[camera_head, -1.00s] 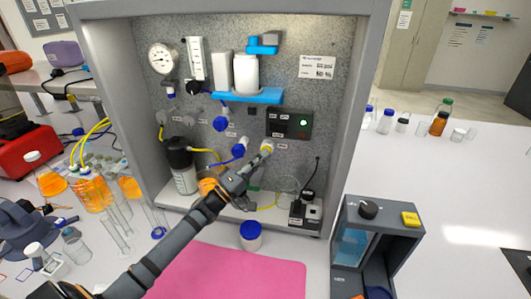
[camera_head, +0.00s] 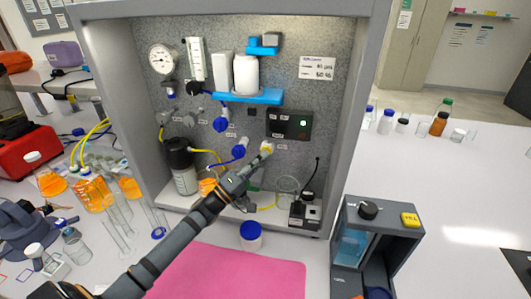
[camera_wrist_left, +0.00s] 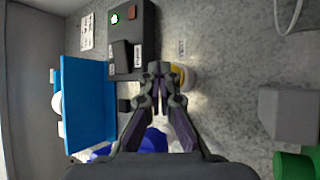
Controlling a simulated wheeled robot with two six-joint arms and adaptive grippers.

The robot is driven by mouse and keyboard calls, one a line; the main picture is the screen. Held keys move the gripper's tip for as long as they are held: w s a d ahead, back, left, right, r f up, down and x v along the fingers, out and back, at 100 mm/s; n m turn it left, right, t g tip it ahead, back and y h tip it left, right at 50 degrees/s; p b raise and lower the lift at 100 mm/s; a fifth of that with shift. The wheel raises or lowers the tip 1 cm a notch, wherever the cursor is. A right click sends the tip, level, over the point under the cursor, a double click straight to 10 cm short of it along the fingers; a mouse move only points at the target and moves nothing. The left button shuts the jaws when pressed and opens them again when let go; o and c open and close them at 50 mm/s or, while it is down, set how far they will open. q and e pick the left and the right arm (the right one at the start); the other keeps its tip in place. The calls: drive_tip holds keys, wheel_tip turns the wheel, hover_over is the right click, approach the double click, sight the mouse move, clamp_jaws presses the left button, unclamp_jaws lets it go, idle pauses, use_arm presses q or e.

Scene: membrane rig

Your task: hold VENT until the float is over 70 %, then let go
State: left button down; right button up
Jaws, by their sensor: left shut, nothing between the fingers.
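In the left wrist view the closed fingers (camera_wrist_left: 160,75) overlap the button's edge. A clear vertical tube gauge (camera_head: 196,58) hangs at the panel's upper left; its float level is too small to read.
A blue shelf (camera_head: 248,96) with white cylinders juts out above. Blue-handled valves (camera_head: 239,151) are close left of the gripper. A dark bottle (camera_head: 181,165) and a small black device (camera_head: 305,211) stand on the rig floor. A pink mat (camera_head: 230,278) lies in front.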

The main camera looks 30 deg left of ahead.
use_arm(q)
drive_tip(key=shift+s+d+p, duration=0.2)
drive_tip(key=shift+s+p, duration=0.45)
drive_tip(key=shift+s, duration=0.2)
drive_tip(key=s+p, duration=0.2)
drive_tip(key=s+d+p, duration=0.1)
drive_tip(key=s+p, duration=0.1)
drive_tip(key=shift+s+d, duration=0.15)
drive_tip(key=shift+s, duration=0.25)
